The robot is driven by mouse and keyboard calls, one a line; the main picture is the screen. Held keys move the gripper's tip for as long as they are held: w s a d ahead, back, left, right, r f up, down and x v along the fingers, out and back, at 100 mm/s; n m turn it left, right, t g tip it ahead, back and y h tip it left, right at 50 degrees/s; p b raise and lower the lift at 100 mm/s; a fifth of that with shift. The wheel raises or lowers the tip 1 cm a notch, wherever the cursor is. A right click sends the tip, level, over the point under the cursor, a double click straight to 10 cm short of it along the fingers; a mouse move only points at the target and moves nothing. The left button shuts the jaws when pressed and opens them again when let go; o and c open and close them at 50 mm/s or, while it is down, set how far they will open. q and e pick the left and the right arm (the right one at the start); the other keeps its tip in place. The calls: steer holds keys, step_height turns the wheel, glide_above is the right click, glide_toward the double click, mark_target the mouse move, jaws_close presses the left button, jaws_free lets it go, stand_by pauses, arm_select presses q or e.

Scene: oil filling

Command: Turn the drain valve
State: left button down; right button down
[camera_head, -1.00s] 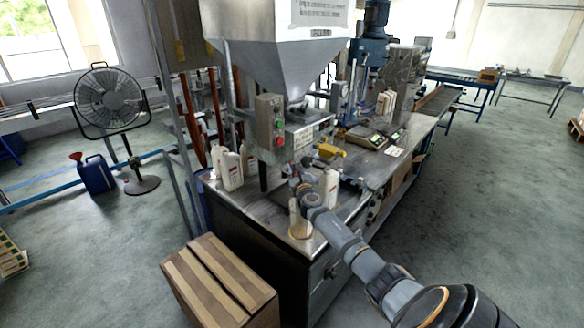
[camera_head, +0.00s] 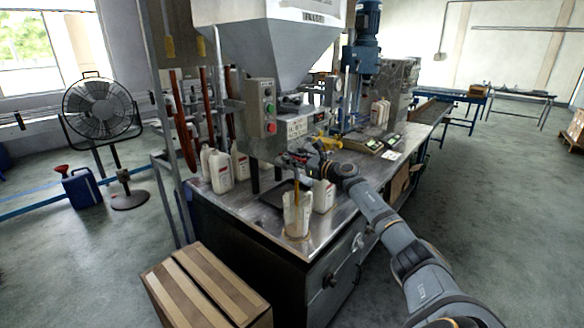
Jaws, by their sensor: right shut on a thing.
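The drain valve (camera_head: 296,157) is a small fitting with a bit of red, below the hopper's outlet and partly hidden by my right gripper. My right gripper (camera_head: 308,160) reaches in from the right and is shut at the valve; its fingers are small and dark here, so the exact grip on the handle is hard to see. A translucent open container (camera_head: 297,214) stands below on the bench's front corner. A thin amber-brown upright streak shows at its mouth. My left gripper is not in view.
The large hopper (camera_head: 270,50) hangs above, with a control box (camera_head: 262,108) beside it. White bottles (camera_head: 220,172) stand at the left of the metal bench (camera_head: 330,232), and another (camera_head: 323,196) stands beside the container. A cardboard box (camera_head: 205,285) sits on the floor in front.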

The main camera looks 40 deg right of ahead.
steer(key=shift+r, duration=0.15)
steer(key=c, duration=1.6)
jaws_free()
steer(key=shift+o, duration=1.4)
steer(key=shift+w, duration=0.1)
step_height(320, 180, up, 10)
steer(key=shift+f, duration=0.1)
steer(key=shift+f, duration=0.1)
